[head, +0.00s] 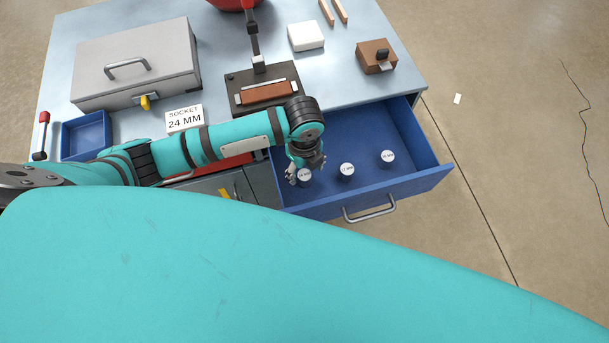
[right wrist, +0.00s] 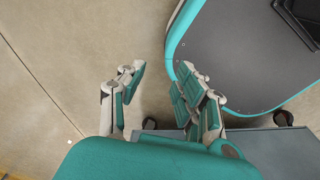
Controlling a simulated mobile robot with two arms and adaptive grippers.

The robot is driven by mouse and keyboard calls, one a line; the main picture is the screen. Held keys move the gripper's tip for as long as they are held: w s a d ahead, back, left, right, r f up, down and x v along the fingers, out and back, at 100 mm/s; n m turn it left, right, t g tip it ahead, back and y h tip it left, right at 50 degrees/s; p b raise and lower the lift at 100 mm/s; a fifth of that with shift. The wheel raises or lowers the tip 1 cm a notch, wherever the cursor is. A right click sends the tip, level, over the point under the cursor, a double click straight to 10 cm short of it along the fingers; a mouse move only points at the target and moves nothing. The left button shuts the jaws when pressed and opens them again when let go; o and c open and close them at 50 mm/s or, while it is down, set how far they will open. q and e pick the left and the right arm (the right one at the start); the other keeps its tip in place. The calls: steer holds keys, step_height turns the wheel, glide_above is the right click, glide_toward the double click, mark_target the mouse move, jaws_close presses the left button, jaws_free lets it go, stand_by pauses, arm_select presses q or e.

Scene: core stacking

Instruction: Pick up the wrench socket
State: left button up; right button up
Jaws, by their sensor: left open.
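Three wrench sockets with white labelled tops stand in the open blue drawer (head: 420,158) in the head view: a left one (head: 305,176), a middle one (head: 347,170) and a right one (head: 388,157). Their labels are too small to read surely. My left gripper (head: 303,170) is open and reaches down into the drawer at the left socket, with its fingers beside it. I cannot tell whether they touch it. A sign (head: 184,118) on the bench reads "SOCKET 24 MM". My right gripper (right wrist: 160,95) is open and empty in the right wrist view, over the floor.
The bench holds a grey case (head: 137,62), a small blue tray (head: 86,136), a clamp-like device with a brown block (head: 266,92), a white box (head: 306,37) and a brown block (head: 376,56).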

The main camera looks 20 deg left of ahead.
mark_target(305, 174)
arm_select(q)
steer(key=shift+f, duration=0.35)
step_height(305, 174, down, 4)
steer(key=shift+f+p, duration=0.2)
steer(key=shift+p, duration=0.2)
steer(key=shift+f, duration=0.1)
arm_select(e)
steer(key=shift+s+a+r+g, duration=0.1)
steer(key=shift+s+r+g, duration=0.05)
steer(key=shift+s, duration=0.5)
steer(key=shift+s+r+g, duration=0.15)
steer(key=shift+s, duration=0.45)
arm_select(q)
steer(key=shift+w, duration=0.1)
steer(key=c, duration=0.7)
jaws_close()
arm_select(e)
steer(key=shift+w, duration=0.65)
